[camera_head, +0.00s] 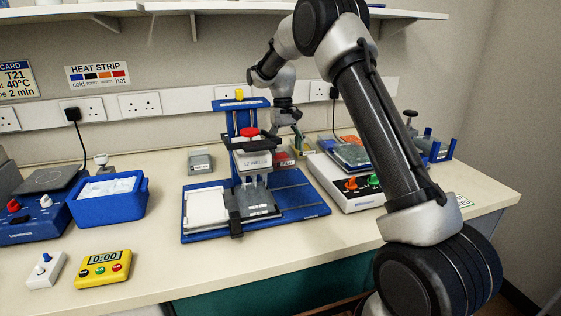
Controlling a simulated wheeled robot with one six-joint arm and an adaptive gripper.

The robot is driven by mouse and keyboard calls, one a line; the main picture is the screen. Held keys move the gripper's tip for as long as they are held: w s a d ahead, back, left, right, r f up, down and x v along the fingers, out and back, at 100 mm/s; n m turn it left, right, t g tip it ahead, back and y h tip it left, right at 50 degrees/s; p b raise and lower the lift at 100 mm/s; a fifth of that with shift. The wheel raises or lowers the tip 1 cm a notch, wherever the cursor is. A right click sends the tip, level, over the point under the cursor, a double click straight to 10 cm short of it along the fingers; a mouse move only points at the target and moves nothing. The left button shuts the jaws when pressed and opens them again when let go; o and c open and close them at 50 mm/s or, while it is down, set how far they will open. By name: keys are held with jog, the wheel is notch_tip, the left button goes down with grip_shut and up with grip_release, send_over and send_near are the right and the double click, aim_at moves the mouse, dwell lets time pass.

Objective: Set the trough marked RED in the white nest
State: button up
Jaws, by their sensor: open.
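My gripper (297,138) is at the back of the bench, pointing down just behind and right of the blue stand. It is small and partly hidden, and I see nothing held in it. A small trough with a red face (284,159) sits on the bench below and left of it, partly hidden by the stand. Its lettering is too small to read. A grey trough (200,161) stands left of the stand. A white square plate (206,206), which may be the white nest, lies bare on the left of the stand's blue base (305,201).
The blue stand (231,121) holds a red-knobbed head over a grey block. A white hotplate unit (345,188) with knobs stands right, under my arm. A blue ice tub (108,201), yellow timer (103,268) and white switch box (43,271) are left. The front middle bench is clear.

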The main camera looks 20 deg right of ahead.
aim_at(280, 151)
jog(key=w, duration=0.3)
jog(key=shift+w+a+f, duration=0.25)
jog(key=shift+a, duration=0.1)
notch_tip(280, 151, up, 4)
jog(key=w+r, duration=0.1)
jog(key=w, duration=0.1)
jog(key=shift+m, duration=0.3)
jog(key=f, duration=0.2)
jog(key=s+f, duration=0.1)
jog(key=f, duration=0.1)
jog(key=s+f, duration=0.1)
jog(key=f, duration=0.1)
jog(key=shift+f, duration=0.9)
jog(key=c, duration=0.9)
jog(key=shift+r, duration=0.1)
jog(key=shift+c, duration=0.2)
